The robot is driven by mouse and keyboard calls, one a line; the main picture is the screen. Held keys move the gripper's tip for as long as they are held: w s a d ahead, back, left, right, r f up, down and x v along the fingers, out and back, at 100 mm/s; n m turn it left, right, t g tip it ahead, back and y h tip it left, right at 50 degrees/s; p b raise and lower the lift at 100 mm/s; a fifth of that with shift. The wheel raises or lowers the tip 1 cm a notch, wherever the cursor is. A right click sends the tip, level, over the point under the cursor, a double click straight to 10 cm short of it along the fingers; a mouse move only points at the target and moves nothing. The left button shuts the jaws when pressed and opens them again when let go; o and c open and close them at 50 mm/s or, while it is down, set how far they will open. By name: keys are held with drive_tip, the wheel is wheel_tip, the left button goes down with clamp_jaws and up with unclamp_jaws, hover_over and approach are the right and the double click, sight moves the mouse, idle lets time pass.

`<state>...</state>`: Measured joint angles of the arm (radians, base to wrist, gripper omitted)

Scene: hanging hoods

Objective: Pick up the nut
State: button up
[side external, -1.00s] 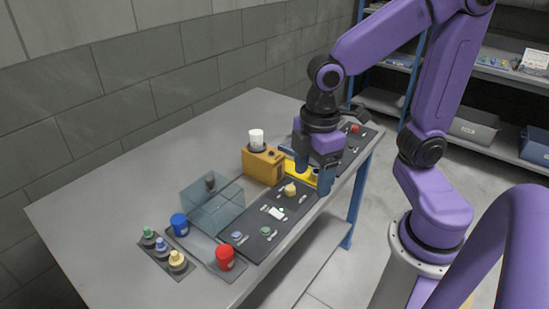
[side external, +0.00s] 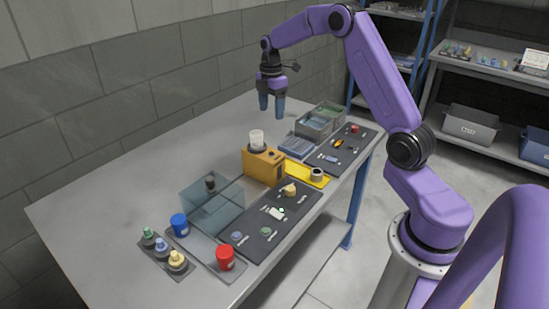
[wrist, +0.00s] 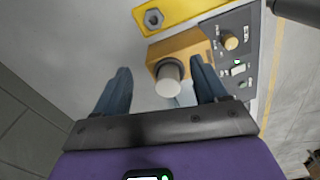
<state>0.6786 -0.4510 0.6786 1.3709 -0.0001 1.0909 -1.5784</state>
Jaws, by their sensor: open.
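The nut (side external: 317,174) is a grey metal hex piece resting on a yellow plate (side external: 298,168) on the table. In the wrist view the nut (wrist: 154,18) is near the top edge, with its hole facing the camera. My gripper (side external: 271,108) is open and empty, high above the table toward its far side. It is well apart from the nut, up and to the left of it in the side view. In the wrist view my gripper (wrist: 160,66) has its fingers spread, with the nut beyond the fingertips.
An orange machine with a white cylinder (side external: 257,139) stands beside the yellow plate. Blue and grey bins (side external: 320,120) and a dark tool board (side external: 347,150) lie behind. A clear box (side external: 212,205), another board and cups are nearer. The table's left side is clear.

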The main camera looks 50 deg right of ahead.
drive_tip(key=d+f, duration=0.1)
drive_tip(key=f, duration=0.3)
drive_tip(key=d+f, duration=0.1)
drive_tip(key=f, duration=0.3)
drive_tip(key=d+f, duration=0.1)
drive_tip(key=f, duration=0.4)
drive_tip(key=shift+w, duration=0.15)
drive_tip(key=shift+w+a+f, duration=0.1)
drive_tip(key=shift+a+f, duration=0.1)
drive_tip(key=shift+f, duration=1.1)
drive_tip(key=shift+a+f, duration=0.15)
drive_tip(key=shift+f, duration=1.15)
drive_tip(key=c, duration=1.3)
